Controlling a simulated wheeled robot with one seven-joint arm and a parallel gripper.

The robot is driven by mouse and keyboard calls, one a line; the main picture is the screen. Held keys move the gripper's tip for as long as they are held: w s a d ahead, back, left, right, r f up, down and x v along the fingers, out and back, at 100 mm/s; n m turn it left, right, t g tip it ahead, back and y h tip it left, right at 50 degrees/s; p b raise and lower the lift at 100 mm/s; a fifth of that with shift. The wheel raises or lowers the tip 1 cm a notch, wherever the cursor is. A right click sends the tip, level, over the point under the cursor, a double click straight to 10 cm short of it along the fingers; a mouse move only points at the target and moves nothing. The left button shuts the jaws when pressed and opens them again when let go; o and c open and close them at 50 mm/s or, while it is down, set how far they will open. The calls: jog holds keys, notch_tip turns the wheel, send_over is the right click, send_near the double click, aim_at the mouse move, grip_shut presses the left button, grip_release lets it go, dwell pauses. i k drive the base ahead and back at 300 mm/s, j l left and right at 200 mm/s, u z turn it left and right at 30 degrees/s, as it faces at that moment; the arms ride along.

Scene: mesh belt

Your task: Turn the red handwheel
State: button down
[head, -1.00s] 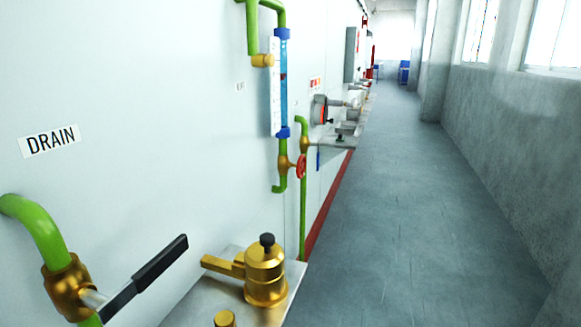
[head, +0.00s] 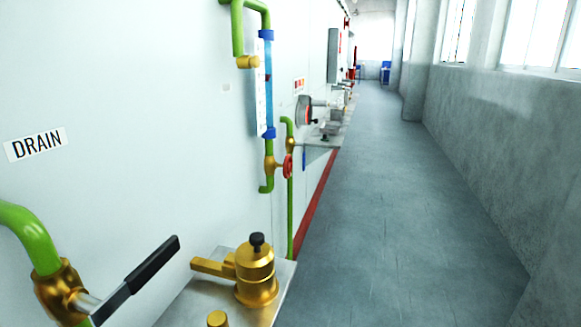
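A small red handwheel (head: 288,166) sits on a brass valve (head: 271,166) low on the green pipe below the blue sight tube, on the left wall. It is seen nearly edge-on and some way ahead. Another round, reddish-dark wheel-like part (head: 304,111) shows farther along the wall, too small to make out well. My gripper is not in this view.
A black lever (head: 150,265) on a brass valve juts out near the DRAIN label (head: 36,144). A brass fitting (head: 256,273) stands on a metal shelf (head: 284,288) at the lower middle. The grey floor (head: 400,220) is clear to the right wall.

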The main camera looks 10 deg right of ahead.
aim_at(288, 165)
jog(key=i+l, duration=0.4)
jog(key=i+l+z, duration=0.15)
jog(key=i+l, duration=0.2)
jog(key=i, duration=0.2)
jog(key=i+l, duration=0.35)
jog(key=i+l+z, duration=0.1)
jog(key=i+l, duration=0.2)
jog(key=i, duration=0.3)
